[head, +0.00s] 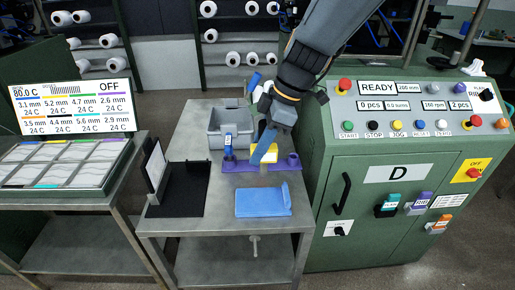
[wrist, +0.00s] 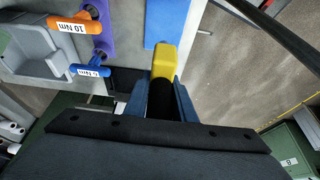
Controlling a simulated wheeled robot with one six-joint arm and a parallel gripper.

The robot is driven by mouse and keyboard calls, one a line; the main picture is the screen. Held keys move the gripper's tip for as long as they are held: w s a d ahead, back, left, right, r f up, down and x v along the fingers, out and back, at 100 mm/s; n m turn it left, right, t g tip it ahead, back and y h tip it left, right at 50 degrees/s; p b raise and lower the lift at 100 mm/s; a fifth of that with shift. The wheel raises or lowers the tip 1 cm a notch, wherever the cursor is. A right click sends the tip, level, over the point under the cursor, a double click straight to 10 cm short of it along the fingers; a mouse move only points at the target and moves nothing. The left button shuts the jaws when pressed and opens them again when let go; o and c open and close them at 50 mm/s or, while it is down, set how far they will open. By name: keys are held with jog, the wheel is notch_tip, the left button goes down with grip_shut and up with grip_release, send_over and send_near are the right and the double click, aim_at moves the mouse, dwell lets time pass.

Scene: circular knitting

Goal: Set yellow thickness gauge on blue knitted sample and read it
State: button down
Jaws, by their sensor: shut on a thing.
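The yellow thickness gauge (wrist: 164,60) is between the blue fingers of my gripper (wrist: 162,84), which is shut on it. In the head view the gauge (head: 262,149) is partly hidden behind a finger of my gripper (head: 264,156). The blue knitted sample (head: 263,202) lies flat on the steel table, nearer the front edge than the gripper. In the wrist view part of the sample (wrist: 165,22) shows beyond the gauge. The gauge appears apart from the sample. Its reading face cannot be seen.
A purple rack (head: 205,173) stands behind the sample, holding a blue-handled tool (wrist: 90,70) and an orange-handled tool (wrist: 74,25). A grey bin (head: 215,141) stands behind the rack. A black stand (head: 180,190) is left of the sample. A green machine (head: 400,165) borders the table's right.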

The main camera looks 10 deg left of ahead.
jog(key=shift+r+p, duration=1.7)
jog(key=shift+r, duration=1.8)
